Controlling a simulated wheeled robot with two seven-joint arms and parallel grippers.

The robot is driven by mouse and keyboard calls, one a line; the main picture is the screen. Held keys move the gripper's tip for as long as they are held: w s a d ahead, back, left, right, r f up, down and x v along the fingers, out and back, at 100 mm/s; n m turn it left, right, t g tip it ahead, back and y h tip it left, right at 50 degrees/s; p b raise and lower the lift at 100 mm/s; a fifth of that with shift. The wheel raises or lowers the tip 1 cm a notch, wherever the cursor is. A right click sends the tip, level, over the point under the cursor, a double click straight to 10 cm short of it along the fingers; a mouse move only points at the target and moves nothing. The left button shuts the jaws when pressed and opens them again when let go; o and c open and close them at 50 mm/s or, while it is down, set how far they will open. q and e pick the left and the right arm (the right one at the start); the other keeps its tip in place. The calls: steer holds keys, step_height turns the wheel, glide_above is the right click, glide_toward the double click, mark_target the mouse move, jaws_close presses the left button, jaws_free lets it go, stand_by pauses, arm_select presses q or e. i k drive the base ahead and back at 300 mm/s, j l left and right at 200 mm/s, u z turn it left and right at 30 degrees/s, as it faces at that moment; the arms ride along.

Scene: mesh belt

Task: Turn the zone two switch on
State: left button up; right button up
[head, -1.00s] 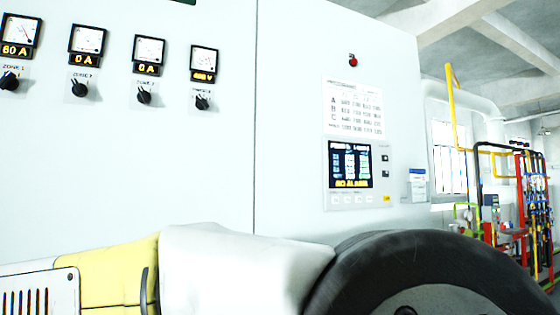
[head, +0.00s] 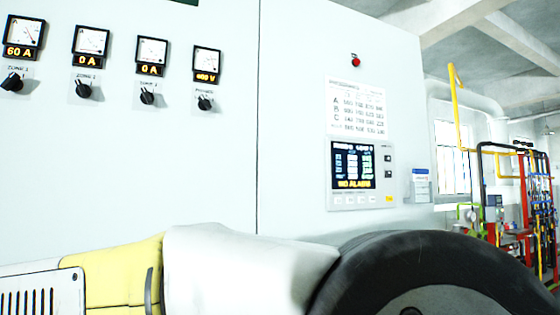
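The zone two switch (head: 84,91) is a black rotary knob on the white cabinet front, second from the left in a row of knobs. The meter above it (head: 91,41) has an orange readout of 0 A. The zone 1 knob (head: 13,82) is to its left, under a meter (head: 24,32) reading 60 A, and is turned at a different angle. My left arm crosses the bottom of the head view. Neither gripper is in view, so their states and distance from the switch are hidden.
Two more knobs (head: 148,96) (head: 205,103) continue the row, under meters reading 0 A and 400 V. A display panel (head: 361,172) showing NO ALARM, a red lamp (head: 355,60) and a printed table (head: 357,107) are on the right cabinet door. Coloured pipes (head: 525,190) stand farther right.

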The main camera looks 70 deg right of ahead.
mark_target(83, 90)
steer(key=z, duration=1.5)
